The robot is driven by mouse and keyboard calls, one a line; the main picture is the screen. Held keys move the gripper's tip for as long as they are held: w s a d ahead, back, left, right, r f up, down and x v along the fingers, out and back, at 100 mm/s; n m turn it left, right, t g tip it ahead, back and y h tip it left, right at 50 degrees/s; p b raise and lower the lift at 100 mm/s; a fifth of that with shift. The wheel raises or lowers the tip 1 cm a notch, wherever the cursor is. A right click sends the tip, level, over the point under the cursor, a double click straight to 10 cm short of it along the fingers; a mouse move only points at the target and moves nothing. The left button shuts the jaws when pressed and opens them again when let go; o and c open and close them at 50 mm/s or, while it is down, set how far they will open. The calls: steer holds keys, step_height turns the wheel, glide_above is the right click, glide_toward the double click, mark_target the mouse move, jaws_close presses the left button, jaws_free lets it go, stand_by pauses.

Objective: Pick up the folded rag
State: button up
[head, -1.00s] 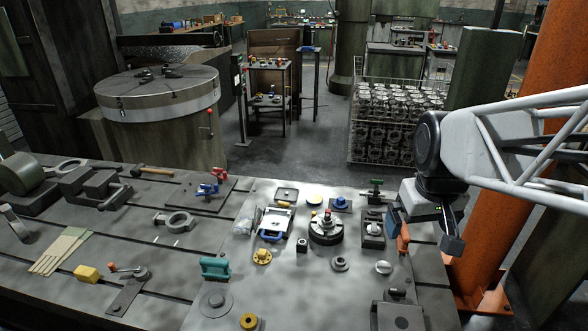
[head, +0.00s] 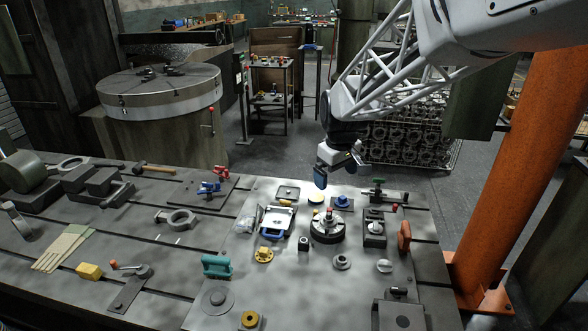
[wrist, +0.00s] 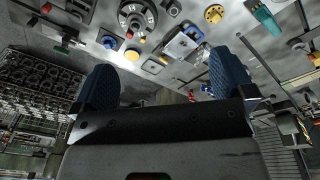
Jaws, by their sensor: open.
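I cannot surely make out a folded rag in either view. A small pale crumpled bundle (head: 244,226) lies on the bench left of the open case, too small to tell whether it is cloth. A fan of flat beige-green pieces (head: 62,247) lies at the far left of the bench. My gripper (head: 322,180) hangs above the back edge of the bench, well clear of both. In the wrist view my gripper (wrist: 164,80) has its blue fingers wide apart, with nothing between them.
A black round chuck (head: 327,229), an open case with blue handle (head: 277,221), a teal handle (head: 216,266), a yellow flanged part (head: 264,255) and a yellow block (head: 89,271) stand on the crowded bench. An orange column (head: 520,170) rises at right. The bench's front middle has some bare room.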

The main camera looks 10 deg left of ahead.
steer(key=w+a+f+n, duration=0.2)
steer(key=w+a+f, duration=0.35)
steer(key=a, duration=0.25)
steer(key=w+a+f+n, duration=0.2)
steer(key=w+a+f, duration=0.35)
steer(key=a, duration=0.25)
steer(key=n+g, duration=0.1)
steer(key=n, duration=0.3)
glide_above(245, 220)
steer(key=f, duration=1.5)
steer(key=shift+s+d, duration=0.15)
steer(key=shift+d, duration=0.1)
steer(key=shift+a+f+n, duration=0.3)
steer(key=shift+a+f, duration=0.05)
steer(key=shift+a, duration=0.05)
steer(key=shift+f, duration=1.3)
steer(key=shift+d, duration=0.1)
steer(key=shift+f, duration=2.6)
